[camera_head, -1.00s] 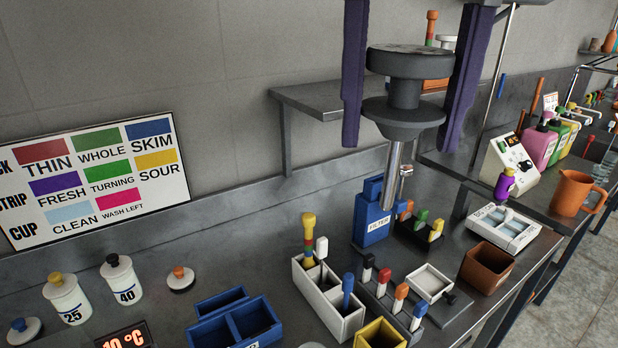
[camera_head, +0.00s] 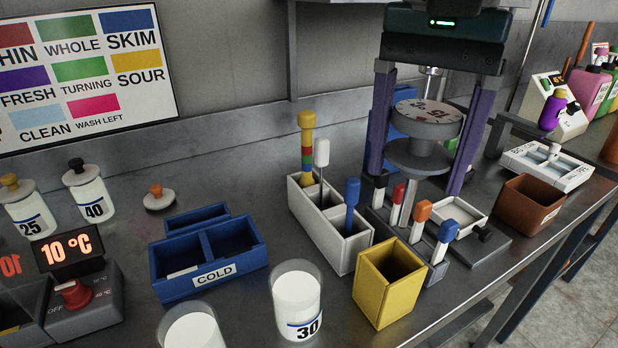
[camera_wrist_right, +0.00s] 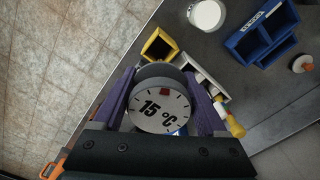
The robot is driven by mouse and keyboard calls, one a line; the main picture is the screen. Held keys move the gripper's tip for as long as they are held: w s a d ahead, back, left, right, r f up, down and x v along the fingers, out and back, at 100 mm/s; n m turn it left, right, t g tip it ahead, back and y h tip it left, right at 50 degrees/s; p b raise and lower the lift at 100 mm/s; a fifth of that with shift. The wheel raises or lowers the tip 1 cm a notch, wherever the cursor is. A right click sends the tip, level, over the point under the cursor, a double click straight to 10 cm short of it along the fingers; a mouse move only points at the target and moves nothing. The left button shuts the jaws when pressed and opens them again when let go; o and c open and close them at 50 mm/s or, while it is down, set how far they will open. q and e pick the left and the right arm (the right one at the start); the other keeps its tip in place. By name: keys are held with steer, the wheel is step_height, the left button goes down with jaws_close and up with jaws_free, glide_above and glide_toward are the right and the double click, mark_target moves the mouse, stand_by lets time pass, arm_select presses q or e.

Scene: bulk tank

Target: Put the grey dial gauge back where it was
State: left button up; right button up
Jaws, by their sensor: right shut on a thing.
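The grey dial gauge (camera_head: 428,118) has a round face reading 15 °C, a wide lower flange and a thin metal stem pointing down. My right gripper (camera_head: 418,175) is shut on it, with a purple finger on each side. The gauge leans slightly in the head view. Its stem passes among the strips of the grey rack (camera_head: 437,276); the stem's tip is hidden, so I cannot tell whether it touches anything. In the right wrist view the dial face (camera_wrist_right: 158,110) sits between the fingers of my right gripper (camera_wrist_right: 163,98). My left gripper is out of view.
A small white tray (camera_head: 460,215) and a brown box (camera_head: 528,204) are at right.

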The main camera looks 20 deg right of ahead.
mark_target(401, 228)
step_height(401, 228, down, 11)
steer(key=shift+f, duration=0.15)
stand_by(0.4)
